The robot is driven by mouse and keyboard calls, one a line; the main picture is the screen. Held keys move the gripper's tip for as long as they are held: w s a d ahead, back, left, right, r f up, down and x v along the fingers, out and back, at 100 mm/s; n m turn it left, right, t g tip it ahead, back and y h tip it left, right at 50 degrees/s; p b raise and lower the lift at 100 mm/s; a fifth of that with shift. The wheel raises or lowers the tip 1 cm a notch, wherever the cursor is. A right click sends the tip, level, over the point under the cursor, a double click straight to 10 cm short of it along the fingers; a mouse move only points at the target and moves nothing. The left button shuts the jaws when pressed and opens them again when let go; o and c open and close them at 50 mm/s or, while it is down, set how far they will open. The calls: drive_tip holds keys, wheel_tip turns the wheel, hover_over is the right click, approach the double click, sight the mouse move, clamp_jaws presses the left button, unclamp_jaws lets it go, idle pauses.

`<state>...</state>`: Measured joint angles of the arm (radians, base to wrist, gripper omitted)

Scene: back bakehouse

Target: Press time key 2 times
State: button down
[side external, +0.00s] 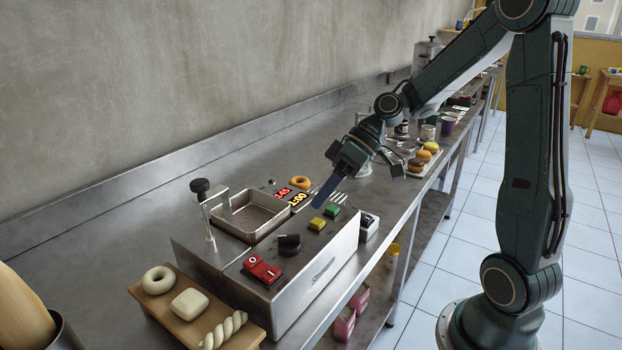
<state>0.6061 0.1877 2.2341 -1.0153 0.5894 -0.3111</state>
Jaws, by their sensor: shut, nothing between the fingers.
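A steel fryer (322,272) stands on the counter with a sloping control panel. The panel carries a yellow key (317,224) and a green key (332,210). I cannot read any label that tells which is the time key. Behind the keys are a red lit display (282,192) and an amber lit display (298,199); their digits are small and slanted. My gripper (318,205) is shut and empty, pointing down at the panel close to both keys. Its tip appears just behind the keys; I cannot tell whether it touches the panel.
The fryer also has a black knob (289,244), a red rocker switch (261,269) and a wire basket (253,218) with a raised handle. A wooden board (178,318) with dough pieces lies in front. Pastries on a tray (435,163) and cups stand farther back. The counter's left side is clear.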

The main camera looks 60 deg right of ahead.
sight(323, 220)
drive_tip(key=shift+f, duration=0.65)
drive_tip(key=shift+f, duration=0.9)
idle(2.7)
drive_tip(key=shift+r, duration=0.9)
drive_tip(key=shift+r, duration=0.1)
drive_tip(key=shift+r, duration=2.4)
drive_tip(key=shift+s+a, duration=0.15)
